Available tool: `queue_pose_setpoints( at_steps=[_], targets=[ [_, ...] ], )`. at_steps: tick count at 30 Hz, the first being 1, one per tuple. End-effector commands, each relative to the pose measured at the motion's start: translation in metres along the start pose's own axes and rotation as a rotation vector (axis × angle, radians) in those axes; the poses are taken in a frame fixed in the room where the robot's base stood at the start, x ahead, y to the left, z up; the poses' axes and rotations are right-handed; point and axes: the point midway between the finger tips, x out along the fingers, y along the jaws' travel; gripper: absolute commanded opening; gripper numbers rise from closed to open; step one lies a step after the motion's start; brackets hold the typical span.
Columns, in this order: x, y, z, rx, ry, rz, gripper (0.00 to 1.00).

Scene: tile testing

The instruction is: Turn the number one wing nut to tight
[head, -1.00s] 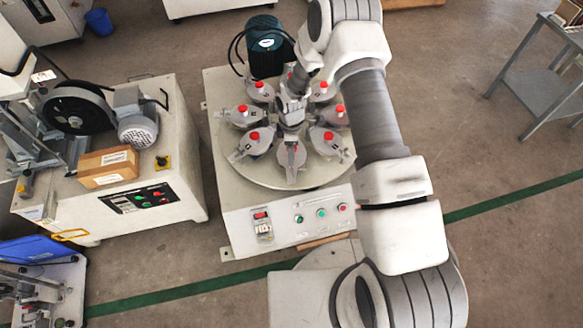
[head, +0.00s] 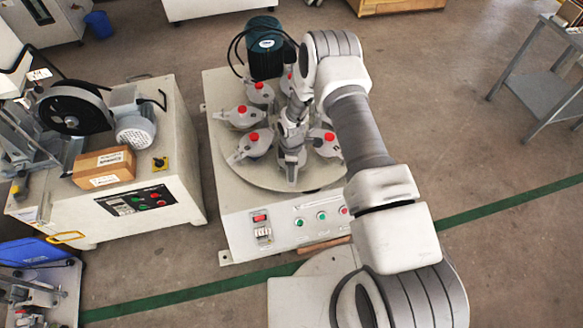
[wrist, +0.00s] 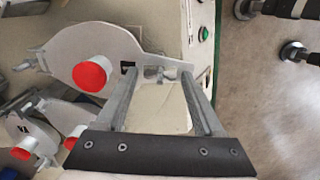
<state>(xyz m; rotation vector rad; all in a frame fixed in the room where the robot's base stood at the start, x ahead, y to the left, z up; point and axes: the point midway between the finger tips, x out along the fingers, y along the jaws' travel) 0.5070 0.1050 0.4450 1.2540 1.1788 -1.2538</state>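In the wrist view, a grey clamp plate with a red knob (wrist: 93,74) carries a small metal wing nut (wrist: 160,73) at its right end. A dark number label (wrist: 127,67) on it is partly hidden by a finger and I cannot read it. My gripper (wrist: 160,80) is open, its two fingers on either side of the wing nut; I see no clear contact. In the head view, my gripper (head: 290,140) hangs over the front unit (head: 290,162) of the round turntable (head: 250,178) and hides its red knob.
Other grey units with red knobs, such as this one (head: 255,142), ring the turntable closely. A control panel (head: 300,222) with buttons is on the machine's front. A blue-green motor (head: 266,48) stands behind. A machine with a cardboard box (head: 104,167) stands at left.

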Motion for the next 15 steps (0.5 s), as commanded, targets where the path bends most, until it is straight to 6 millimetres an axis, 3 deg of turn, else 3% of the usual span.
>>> queue_pose_setpoints(
  at_steps=[1,11,15],
  targets=[
    [-0.0001,0.0000,0.0000,0.000,0.000,0.000,0.58],
    [-0.0002,-0.0001,0.0001,0.000,0.000,0.000,0.00],
    [-0.0002,-0.0001,0.0000,0.003,0.000,-0.001,0.00]
  ],
)
